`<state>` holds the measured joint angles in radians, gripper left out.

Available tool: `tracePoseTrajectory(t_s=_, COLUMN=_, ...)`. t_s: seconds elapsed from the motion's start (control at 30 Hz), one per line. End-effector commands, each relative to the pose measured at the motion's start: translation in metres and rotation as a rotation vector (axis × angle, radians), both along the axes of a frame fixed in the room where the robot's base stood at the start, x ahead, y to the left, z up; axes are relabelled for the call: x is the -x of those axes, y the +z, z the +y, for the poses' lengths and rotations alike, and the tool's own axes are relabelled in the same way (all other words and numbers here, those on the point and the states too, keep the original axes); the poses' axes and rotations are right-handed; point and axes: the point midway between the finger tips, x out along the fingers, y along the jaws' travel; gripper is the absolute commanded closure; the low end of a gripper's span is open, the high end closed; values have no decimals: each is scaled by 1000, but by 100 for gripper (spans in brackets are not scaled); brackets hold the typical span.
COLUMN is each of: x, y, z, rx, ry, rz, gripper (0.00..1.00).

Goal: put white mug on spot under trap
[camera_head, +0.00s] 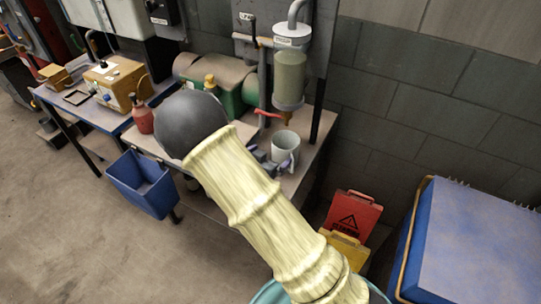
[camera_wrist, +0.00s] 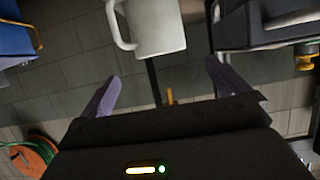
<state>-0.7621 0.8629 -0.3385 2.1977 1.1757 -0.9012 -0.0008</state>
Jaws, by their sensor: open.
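The white mug (camera_head: 286,146) stands upright on the bench, below the trap (camera_head: 289,80), a hanging grey-green cylinder with a drain at its bottom. My gripper (camera_head: 267,161) is beside the mug on its near left side, partly hidden by my arm. In the wrist view the mug (camera_wrist: 157,27) is at the top, with its handle to the left. My gripper (camera_wrist: 163,85) is open there, its two purple fingers apart and nothing between them. The mug appears just beyond the fingertips. The spot under the trap cannot be seen; the mug and my arm cover that area.
A red lever (camera_head: 267,115) and a green tank (camera_head: 232,85) are behind the mug. A red bottle (camera_head: 142,116) and a blue bin (camera_head: 142,184) are to the left. A red warning sign (camera_head: 352,216) and a blue box (camera_head: 478,240) are at the right. Open floor lies at lower left.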

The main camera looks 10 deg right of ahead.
Motion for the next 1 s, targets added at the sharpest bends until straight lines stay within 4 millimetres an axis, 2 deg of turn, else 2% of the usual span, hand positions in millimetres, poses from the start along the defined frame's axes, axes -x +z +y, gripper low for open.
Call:
tracePoseTrajectory(t_s=0.27, x=-1, y=1, z=-4, rx=-24, ry=4, rz=21, gripper=0)
tracePoseTrajectory(t_s=0.43, x=3, y=6, z=-8, rx=-150, ry=68, rz=140, gripper=0)
tracePoseTrajectory(t_s=0.57, x=17, y=17, z=-9, rx=-275, ry=166, rz=277, gripper=0)
tracePoseTrajectory(t_s=0.77, x=61, y=46, z=-15, rx=-390, ry=339, rz=480, gripper=0)
tracePoseTrajectory(t_s=0.87, x=92, y=61, z=-23, rx=-406, ry=420, rz=583, gripper=0)
tracePoseTrajectory(t_s=1.0, x=143, y=82, z=-42, rx=-381, ry=514, rz=729, gripper=0)
